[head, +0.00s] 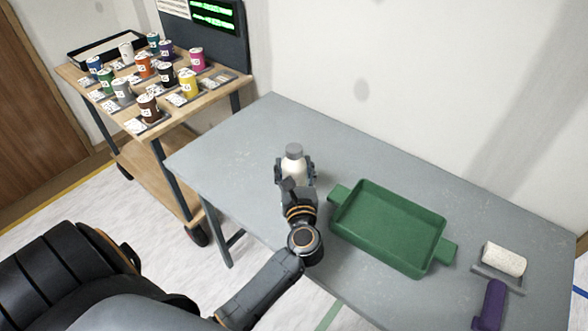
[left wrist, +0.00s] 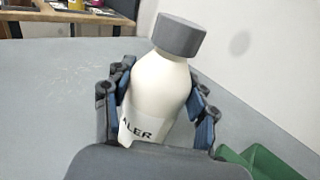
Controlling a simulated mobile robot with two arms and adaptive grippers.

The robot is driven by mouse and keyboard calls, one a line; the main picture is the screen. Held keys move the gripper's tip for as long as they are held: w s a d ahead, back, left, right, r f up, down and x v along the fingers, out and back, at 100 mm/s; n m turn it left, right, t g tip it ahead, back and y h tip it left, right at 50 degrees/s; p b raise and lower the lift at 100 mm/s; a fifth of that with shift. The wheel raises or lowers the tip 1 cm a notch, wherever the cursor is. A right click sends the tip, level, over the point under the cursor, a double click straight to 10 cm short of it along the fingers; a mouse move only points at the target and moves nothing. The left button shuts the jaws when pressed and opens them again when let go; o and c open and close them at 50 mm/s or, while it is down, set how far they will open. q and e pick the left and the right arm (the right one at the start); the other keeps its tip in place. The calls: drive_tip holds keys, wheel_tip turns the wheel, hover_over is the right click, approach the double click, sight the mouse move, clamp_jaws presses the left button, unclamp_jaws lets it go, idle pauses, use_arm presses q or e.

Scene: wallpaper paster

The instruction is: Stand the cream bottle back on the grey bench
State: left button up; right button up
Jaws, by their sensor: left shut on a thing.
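The cream bottle (head: 293,166) has a grey cap and is at my left gripper (head: 295,172), over the grey bench (head: 240,140). In the left wrist view the bottle (left wrist: 160,95) sits between the two fingers of the left gripper (left wrist: 160,110), which are shut on its body. Part of a label with the letters "ALER" shows. The bottle looks about upright in the head view. Its base is hidden by the gripper, so I cannot tell whether it touches the bench. My right gripper is not in view.
A green tray (head: 337,194) lies on the bench right of the gripper. A white roller (head: 504,258) with a purple handle (head: 490,305) is at the far right. A wooden cart (head: 105,118) with several coloured cans stands at the left. The bench's left part is clear.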

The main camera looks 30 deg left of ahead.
use_arm(q)
drive_tip(key=shift+f, duration=0.1)
drive_tip(key=o, duration=1.4)
drive_tip(key=shift+o, duration=0.9)
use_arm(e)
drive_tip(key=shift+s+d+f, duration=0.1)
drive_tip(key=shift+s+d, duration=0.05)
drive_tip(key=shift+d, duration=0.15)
